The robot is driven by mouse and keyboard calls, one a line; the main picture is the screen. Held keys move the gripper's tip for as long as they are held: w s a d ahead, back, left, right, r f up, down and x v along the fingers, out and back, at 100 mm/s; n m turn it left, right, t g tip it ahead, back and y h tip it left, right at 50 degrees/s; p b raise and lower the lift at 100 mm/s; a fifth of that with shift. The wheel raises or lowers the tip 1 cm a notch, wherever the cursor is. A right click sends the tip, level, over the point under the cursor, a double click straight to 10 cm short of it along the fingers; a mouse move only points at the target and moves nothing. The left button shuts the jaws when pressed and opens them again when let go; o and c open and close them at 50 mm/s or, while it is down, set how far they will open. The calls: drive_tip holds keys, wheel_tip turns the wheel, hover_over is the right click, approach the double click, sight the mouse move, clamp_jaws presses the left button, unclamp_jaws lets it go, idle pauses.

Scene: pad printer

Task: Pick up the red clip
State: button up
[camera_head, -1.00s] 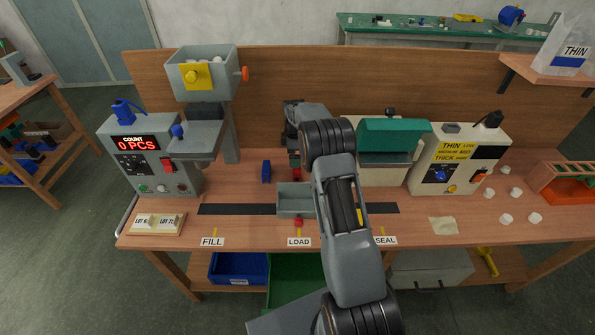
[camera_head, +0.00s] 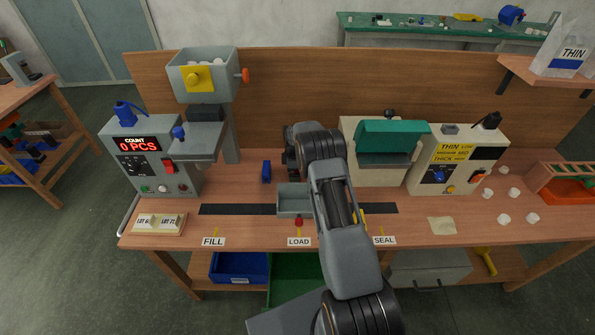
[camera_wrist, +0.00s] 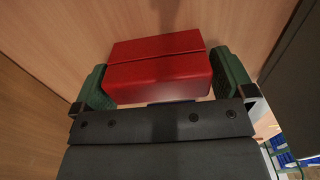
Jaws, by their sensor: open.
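The red clip (camera_wrist: 158,75) fills the upper middle of the wrist view, a red block with a groove along its length. My gripper (camera_wrist: 158,82) is open, with one green-padded finger on each side of the clip. The clip lies between the fingers; I cannot tell whether either pad touches it. In the head view my arm hides the clip and the fingers.
A blue clip (camera_head: 266,172) stands on the bench left of my arm. A grey tray (camera_head: 292,200) sits at the LOAD mark, partly behind my arm. The sealing machine (camera_head: 393,140) is close on the right and the counter (camera_head: 145,160) on the left.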

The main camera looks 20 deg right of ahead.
drive_tip(key=shift+c, duration=0.3)
drive_tip(key=c, duration=0.6)
drive_tip(key=shift+c, duration=0.2)
drive_tip(key=shift+r, duration=0.15)
